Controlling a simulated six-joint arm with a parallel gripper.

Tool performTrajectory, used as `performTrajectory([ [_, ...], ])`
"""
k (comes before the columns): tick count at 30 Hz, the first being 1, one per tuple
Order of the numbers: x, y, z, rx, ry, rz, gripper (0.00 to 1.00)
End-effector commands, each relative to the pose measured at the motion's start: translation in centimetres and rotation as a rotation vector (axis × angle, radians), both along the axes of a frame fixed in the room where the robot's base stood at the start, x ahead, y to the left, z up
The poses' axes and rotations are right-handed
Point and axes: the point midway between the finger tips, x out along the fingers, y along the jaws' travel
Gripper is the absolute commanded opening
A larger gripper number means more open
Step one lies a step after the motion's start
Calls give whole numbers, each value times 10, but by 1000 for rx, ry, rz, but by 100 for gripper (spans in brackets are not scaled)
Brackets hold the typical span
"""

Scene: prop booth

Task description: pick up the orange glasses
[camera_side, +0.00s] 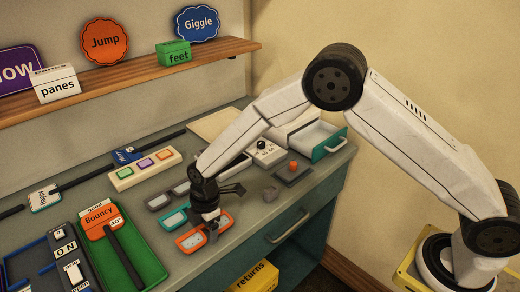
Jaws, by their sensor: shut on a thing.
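The orange glasses (190,242) are at the front of the grey counter (150,262), with two pale lenses in an orange frame. My gripper (211,231) is over their right part and shut on them. The fingers and wrist hide part of the frame. I cannot tell whether the glasses still touch the counter.
Grey glasses (158,201) and teal glasses (174,219) lie just behind. A green tray (152,270) stands to the left. A dark pad with an orange knob (293,168), a small grey lump (270,194) and an open drawer (322,145) are to the right.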

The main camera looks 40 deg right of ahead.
Motion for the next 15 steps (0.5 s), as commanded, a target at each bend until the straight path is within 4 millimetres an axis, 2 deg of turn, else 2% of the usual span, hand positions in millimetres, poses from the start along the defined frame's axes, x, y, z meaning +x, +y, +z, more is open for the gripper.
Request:
performTrajectory([
  [9,0,0,3,0,-1,0,21],
  [15,1,0,15,1,-1,0,21],
])
